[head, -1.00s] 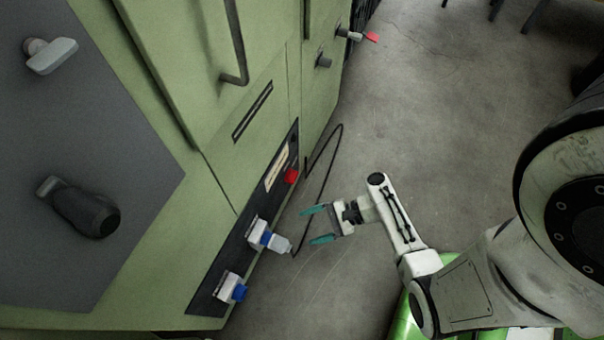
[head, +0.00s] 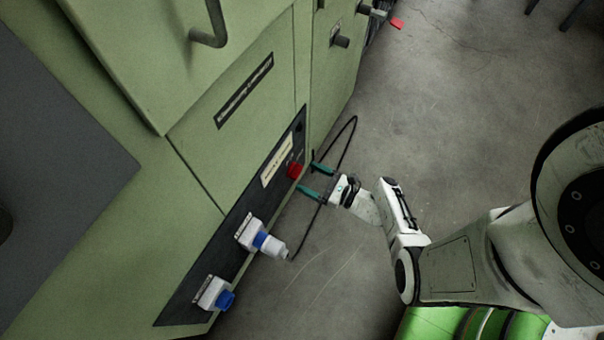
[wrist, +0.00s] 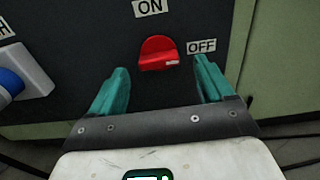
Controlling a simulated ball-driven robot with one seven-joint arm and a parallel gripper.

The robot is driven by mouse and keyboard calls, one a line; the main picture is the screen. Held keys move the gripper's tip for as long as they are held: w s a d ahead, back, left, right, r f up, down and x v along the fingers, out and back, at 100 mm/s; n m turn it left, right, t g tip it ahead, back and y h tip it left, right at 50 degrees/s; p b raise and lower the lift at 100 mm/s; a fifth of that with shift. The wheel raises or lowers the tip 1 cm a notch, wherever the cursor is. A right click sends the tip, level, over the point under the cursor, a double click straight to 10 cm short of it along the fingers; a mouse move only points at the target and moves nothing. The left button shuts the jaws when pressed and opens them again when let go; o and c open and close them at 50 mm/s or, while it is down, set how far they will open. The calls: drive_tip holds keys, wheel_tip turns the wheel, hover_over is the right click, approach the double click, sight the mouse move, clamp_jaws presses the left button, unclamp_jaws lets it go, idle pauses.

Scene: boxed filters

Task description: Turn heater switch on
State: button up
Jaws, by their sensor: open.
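The heater switch is a red rotary knob (head: 294,171) on the dark panel (head: 188,287) of the green cabinet. In the wrist view the red knob (wrist: 158,54) has a white mark on its right side, towards the OFF label (wrist: 201,46). The ON label (wrist: 150,7) is above the knob. My gripper (head: 316,179) is open, with teal fingers pointing at the panel close to the knob. In the wrist view my gripper (wrist: 160,88) has one finger on each side of the knob, slightly below it. I cannot tell whether the fingers touch anything.
A socket with a plug (head: 264,241) and black cable (head: 303,252) is left of the knob. A second blue-capped socket (head: 217,295) is further down. A cabinet handle (head: 212,30) juts out above. Concrete floor (head: 450,120) to the right is clear.

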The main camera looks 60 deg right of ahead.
sight(295, 171)
drive_tip(key=shift+w+a, duration=0.15)
drive_tip(key=shift+w, duration=1.55)
drive_tip(key=c, duration=1)
drive_tip(key=shift+c, duration=0.2)
drive_tip(key=shift+n+b, duration=0.35)
drive_tip(key=shift+n, duration=0.05)
drive_tip(key=shift+f+n+b, duration=0.1)
drive_tip(key=shift+n+b, duration=3.55)
drive_tip(key=shift+n, duration=4.75)
